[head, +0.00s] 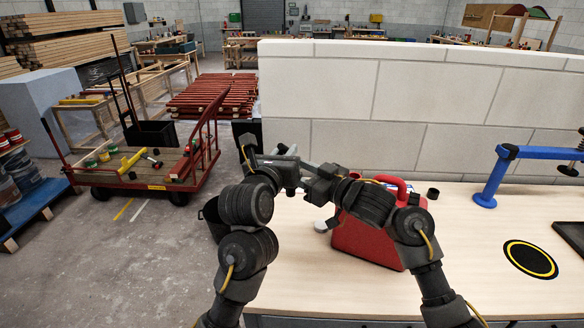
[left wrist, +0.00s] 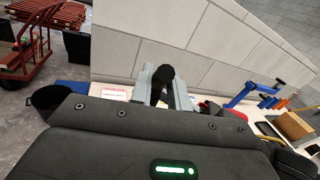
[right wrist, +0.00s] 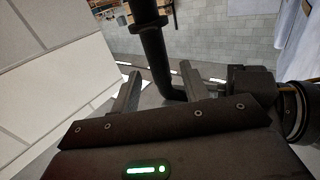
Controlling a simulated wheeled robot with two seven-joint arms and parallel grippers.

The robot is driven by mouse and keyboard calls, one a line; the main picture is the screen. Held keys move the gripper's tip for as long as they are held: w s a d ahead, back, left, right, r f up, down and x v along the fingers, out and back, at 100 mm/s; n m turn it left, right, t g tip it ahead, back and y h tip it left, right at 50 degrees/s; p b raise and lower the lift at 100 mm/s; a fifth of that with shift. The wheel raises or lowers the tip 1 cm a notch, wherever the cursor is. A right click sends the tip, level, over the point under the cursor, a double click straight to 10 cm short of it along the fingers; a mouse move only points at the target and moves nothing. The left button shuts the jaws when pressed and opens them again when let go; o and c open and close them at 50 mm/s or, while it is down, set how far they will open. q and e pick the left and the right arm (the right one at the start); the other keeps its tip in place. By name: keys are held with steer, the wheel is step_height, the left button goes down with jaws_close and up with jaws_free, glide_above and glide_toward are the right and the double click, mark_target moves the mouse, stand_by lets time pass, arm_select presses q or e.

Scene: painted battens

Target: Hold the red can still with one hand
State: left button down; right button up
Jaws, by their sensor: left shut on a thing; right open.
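The red can (head: 365,238) stands on the pale bench in the head view, partly hidden behind my right arm; its red handle shows above the arm. A small red part of it shows at the right in the left wrist view (left wrist: 237,114). My left gripper (head: 291,162) is left of the can, above the bench edge, shut on a black bent tube (left wrist: 162,82). My right gripper (right wrist: 160,90) faces it and is open, with the tube (right wrist: 155,50) between its fingers. Neither gripper touches the can.
A blue clamp stand (head: 487,190) and a black disc with a yellow ring (head: 530,259) are right of the can. A pale block wall (head: 400,110) runs along the back. The front bench middle is clear.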

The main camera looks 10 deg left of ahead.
steer(key=shift+x, duration=1.45)
steer(key=c, duration=0.9)
arm_select(q)
steer(key=c, duration=1.3)
jaws_free()
arm_select(e)
jaws_close()
arm_select(q)
steer(key=shift+o, duration=0.2)
step_height(320, 180, up, 9)
steer(key=shift+d+f, duration=0.1)
arm_select(e)
steer(key=shift+d, duration=0.1)
arm_select(q)
steer(key=shift+r, duration=0.6)
